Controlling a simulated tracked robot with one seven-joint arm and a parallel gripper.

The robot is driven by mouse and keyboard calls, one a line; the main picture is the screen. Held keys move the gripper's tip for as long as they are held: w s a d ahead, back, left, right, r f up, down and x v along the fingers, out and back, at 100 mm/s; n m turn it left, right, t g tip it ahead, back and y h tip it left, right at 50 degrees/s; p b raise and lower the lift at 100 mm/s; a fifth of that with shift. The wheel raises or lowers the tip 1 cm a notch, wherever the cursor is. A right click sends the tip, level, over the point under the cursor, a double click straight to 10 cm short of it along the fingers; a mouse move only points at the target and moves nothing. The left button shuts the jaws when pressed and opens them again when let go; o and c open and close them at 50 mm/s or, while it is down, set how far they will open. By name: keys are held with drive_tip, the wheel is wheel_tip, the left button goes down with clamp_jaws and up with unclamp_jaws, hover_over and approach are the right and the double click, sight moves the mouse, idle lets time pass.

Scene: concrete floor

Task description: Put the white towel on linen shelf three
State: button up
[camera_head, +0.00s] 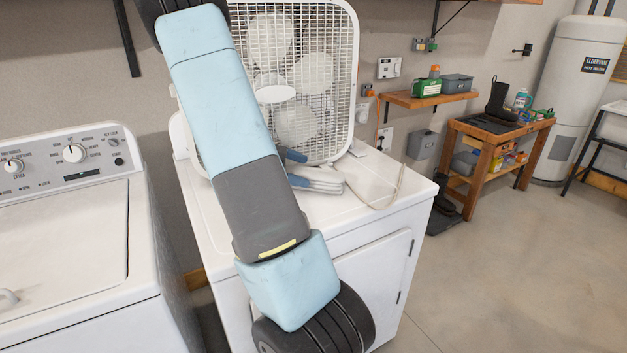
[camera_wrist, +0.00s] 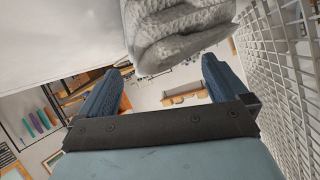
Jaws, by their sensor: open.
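The white towel (camera_head: 328,180) lies folded on top of the white dryer-like appliance (camera_head: 385,200), in front of the box fan. In the wrist view the towel (camera_wrist: 182,35) shows as a thick folded knit bundle, ahead of my fingers and across the gap between them. My gripper (camera_wrist: 161,72) is open, with two blue fingers apart and nothing held. In the head view my arm hides most of the gripper; blue finger parts show beside the towel's left end. Whether they touch it I cannot tell. No shelf marked as linen shelf three can be made out.
The box fan (camera_head: 338,70) stands close behind the towel; its grille (camera_wrist: 283,80) lines the right of the wrist view. A pale cord (camera_head: 390,190) lies right of the towel. A washer (camera_head: 60,240) stands left.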

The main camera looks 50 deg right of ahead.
drive_tip(key=shift+x, duration=1.05)
drive_tip(key=shift+c, duration=0.5)
drive_tip(key=shift+r, duration=0.1)
drive_tip(key=c, duration=1.1)
